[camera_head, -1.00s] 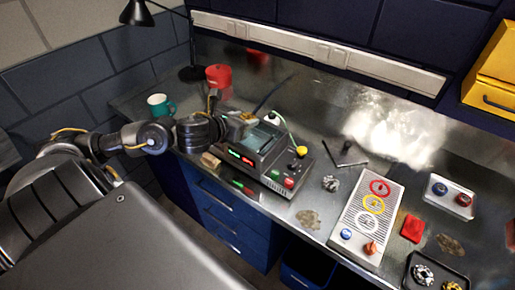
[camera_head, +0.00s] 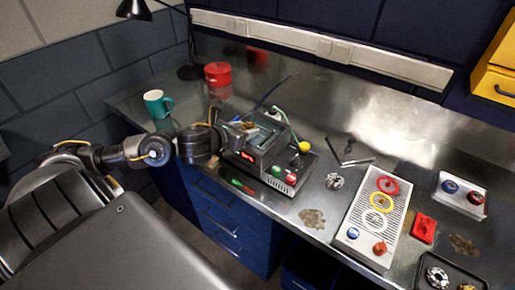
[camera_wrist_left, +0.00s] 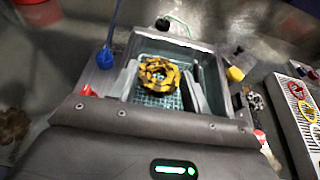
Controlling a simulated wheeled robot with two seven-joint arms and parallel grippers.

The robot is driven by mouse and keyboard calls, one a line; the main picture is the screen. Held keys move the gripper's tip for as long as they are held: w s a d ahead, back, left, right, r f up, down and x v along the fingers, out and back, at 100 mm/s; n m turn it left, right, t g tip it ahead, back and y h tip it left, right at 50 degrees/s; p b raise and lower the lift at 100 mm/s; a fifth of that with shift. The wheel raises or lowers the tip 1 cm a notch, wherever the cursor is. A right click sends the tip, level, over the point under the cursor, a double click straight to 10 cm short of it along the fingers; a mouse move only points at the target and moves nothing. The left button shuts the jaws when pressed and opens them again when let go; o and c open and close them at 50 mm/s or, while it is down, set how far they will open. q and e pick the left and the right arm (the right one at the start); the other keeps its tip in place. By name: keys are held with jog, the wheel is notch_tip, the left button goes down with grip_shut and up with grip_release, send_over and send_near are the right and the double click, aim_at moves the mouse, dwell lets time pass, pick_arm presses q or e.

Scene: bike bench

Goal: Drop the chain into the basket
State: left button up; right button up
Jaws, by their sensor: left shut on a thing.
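The chain (camera_wrist_left: 157,74) is a yellow and black coil. In the left wrist view it sits between the two fingers of my left gripper (camera_wrist_left: 162,84), which is shut on it. Below it is the basket (camera_wrist_left: 152,98), a teal mesh in the open tank of a grey machine. I cannot tell whether the chain touches the mesh. In the head view my left gripper (camera_head: 243,128) is at the left side of the tank (camera_head: 269,133), and the chain is mostly hidden there. My right gripper is not in view.
The machine (camera_head: 292,166) has red, green and yellow knobs. A teal mug (camera_head: 158,103) and a red pot (camera_head: 217,73) stand at the left. A grey board with coloured rings (camera_head: 375,225), a red block (camera_head: 424,228) and a dark tray (camera_head: 455,270) lie at the right.

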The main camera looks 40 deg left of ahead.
pick_arm(q)
jog(key=o, duration=1)
jog(key=shift+r, duration=0.1)
jog(key=shift+o, duration=0.5)
jog(key=shift+d, duration=0.15)
jog(key=shift+w+r, duration=0.1)
jog(key=shift+r, duration=0.05)
